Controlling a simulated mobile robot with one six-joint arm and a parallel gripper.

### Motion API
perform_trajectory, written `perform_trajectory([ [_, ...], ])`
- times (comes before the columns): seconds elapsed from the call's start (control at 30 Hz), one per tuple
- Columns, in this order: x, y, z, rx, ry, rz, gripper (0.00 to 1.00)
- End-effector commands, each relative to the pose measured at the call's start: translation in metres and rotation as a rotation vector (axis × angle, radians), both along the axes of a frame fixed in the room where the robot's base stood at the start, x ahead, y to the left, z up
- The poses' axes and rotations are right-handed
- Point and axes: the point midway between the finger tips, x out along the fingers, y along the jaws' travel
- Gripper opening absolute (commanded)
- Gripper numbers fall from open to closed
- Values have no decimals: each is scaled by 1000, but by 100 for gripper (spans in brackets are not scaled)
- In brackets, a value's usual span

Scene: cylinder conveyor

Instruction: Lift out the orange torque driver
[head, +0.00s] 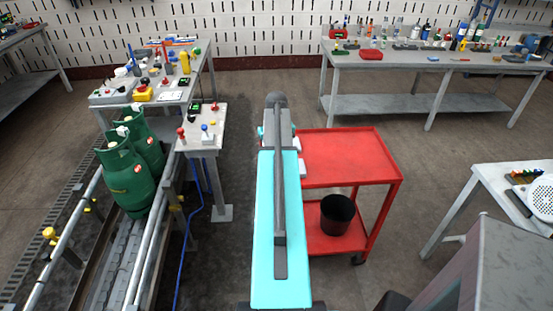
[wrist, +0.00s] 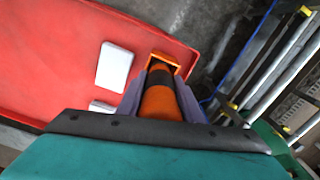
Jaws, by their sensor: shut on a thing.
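The orange torque driver (wrist: 158,102), with a black band around it, shows in the wrist view. My gripper (wrist: 162,82) is shut on it, with one grey-purple finger on each side. An orange square-edged piece (wrist: 164,62) shows at its far end; I cannot tell whether it belongs to the driver or is a holder around it. The red cart (wrist: 40,70) lies below, and the driver is near the cart's edge. I cannot tell whether the driver is clear of the cart. In the head view my arm hides the driver and the gripper's fingers.
Two white blocks (wrist: 114,66) (wrist: 103,107) lie on the cart top, beside my gripper. A black bin (head: 337,214) stands on the cart's lower shelf. Green gas cylinders (head: 128,178) stand on the conveyor (head: 118,265) at left. The right part of the cart top (head: 350,155) is clear.

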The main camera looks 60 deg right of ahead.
Motion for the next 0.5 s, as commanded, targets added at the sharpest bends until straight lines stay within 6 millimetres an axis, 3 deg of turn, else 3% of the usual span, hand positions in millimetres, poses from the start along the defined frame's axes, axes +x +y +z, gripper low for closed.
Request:
perform_trajectory([
  [0.5,0,-1,19,-2,-1,-1,6],
])
